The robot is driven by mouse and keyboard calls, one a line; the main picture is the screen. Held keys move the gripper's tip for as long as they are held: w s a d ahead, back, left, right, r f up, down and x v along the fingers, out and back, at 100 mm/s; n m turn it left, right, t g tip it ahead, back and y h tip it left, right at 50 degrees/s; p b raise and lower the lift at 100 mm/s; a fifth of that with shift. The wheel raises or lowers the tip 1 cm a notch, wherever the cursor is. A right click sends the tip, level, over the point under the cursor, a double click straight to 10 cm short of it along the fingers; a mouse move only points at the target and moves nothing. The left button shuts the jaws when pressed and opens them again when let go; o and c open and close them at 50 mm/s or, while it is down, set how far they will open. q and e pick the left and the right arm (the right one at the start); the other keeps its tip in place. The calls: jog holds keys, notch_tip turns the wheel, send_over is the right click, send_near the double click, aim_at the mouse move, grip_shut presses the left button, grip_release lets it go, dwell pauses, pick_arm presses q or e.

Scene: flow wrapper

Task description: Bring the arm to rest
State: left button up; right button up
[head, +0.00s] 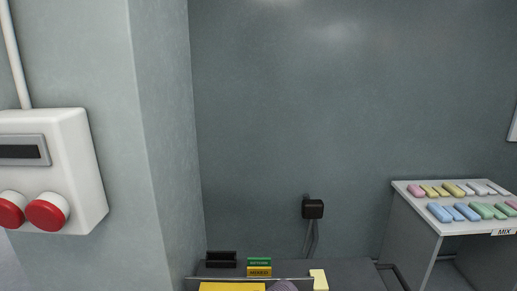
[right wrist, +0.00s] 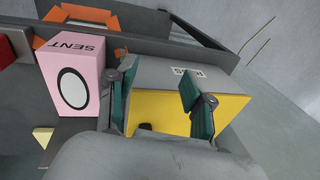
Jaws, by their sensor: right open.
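My right gripper (right wrist: 158,84) shows in the right wrist view, with its two green-padded fingers spread apart and nothing between them. Behind the fingers is a yellow box (right wrist: 235,103) with a grey top that carries a small white label; whether a finger touches it, I cannot tell. A pink box (right wrist: 65,85) marked SENT, with a white oval on its side, stands to the left of the fingers. Neither gripper shows in the head view, and my left gripper is in no view.
In the head view, a white table (head: 459,228) at right bears rows of coloured pieces. A black box (head: 313,208) is by the wall. Signs (head: 259,271) and a yellow item (head: 232,287) are at the bottom. A control box (head: 75,160) with red buttons is at left.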

jog(key=s+d+f, duration=0.4)
jog(key=s+f, duration=0.1)
jog(key=f, duration=0.4)
jog(key=s+d+f+t, duration=0.1)
jog(key=s+d+f, duration=0.3)
jog(key=f, duration=0.5)
jog(key=s+d+f, duration=0.5)
jog(key=f, duration=0.5)
jog(key=s+d+f+n+h, duration=0.1)
jog(key=s+d+f, duration=0.25)
jog(key=s, duration=0.65)
jog(key=s+d+f+n+h, duration=0.1)
jog(key=s+d+f, duration=0.25)
jog(key=s, duration=0.65)
jog(key=s+d+f+n+h, duration=0.1)
jog(key=s+d+f, duration=0.25)
jog(key=s, duration=0.65)
notch_tip(320, 180, down, 8)
jog(key=b, duration=0.7)
jog(key=shift+s+r+g, duration=0.25)
jog(key=shift+s+g, duration=0.05)
jog(key=shift+r, duration=0.1)
jog(key=shift+s, duration=0.1)
